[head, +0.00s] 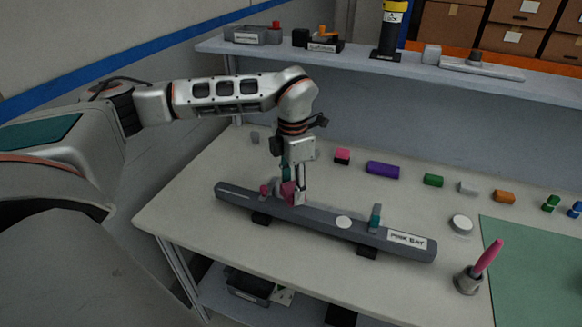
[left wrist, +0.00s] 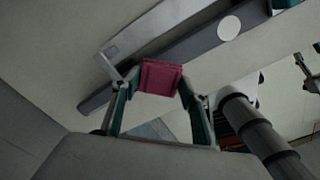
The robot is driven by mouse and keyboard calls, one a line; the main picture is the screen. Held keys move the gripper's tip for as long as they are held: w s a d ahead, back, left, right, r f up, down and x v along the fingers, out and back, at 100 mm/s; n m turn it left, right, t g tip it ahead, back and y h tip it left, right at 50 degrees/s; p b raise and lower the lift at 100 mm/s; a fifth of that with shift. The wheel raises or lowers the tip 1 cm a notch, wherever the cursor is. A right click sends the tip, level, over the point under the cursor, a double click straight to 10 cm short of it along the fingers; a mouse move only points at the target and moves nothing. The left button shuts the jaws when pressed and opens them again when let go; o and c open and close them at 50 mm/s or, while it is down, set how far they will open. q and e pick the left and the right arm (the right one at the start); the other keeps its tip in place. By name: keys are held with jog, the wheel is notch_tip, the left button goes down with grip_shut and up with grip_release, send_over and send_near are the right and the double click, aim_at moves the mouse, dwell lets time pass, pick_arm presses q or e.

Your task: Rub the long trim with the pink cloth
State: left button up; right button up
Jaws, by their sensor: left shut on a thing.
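The long trim (head: 310,218) is a dark grey bar lying slantwise on dark supports on the bench. It has a white round spot, a white label near its right end and a teal clamp (head: 375,219). My left gripper (head: 292,192) points down over the trim's left half, shut on the pink cloth (head: 288,194). In the left wrist view the folded cloth (left wrist: 160,77) sits between the fingertips, with the trim (left wrist: 190,50) behind it. The cloth is at the trim's top, but I cannot tell whether they touch.
Small coloured blocks, including a purple one (head: 383,170), stand along the back of the bench. A white disc (head: 461,223), a holder with a pink stick (head: 487,258) and a green mat (head: 535,270) are at the right. A shelf (head: 400,66) runs behind.

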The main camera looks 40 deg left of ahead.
pick_arm(q)
jog(key=shift+a+r+p, duration=0.15)
jog(key=shift+r+p, duration=0.15)
jog(key=shift+r, duration=1.75)
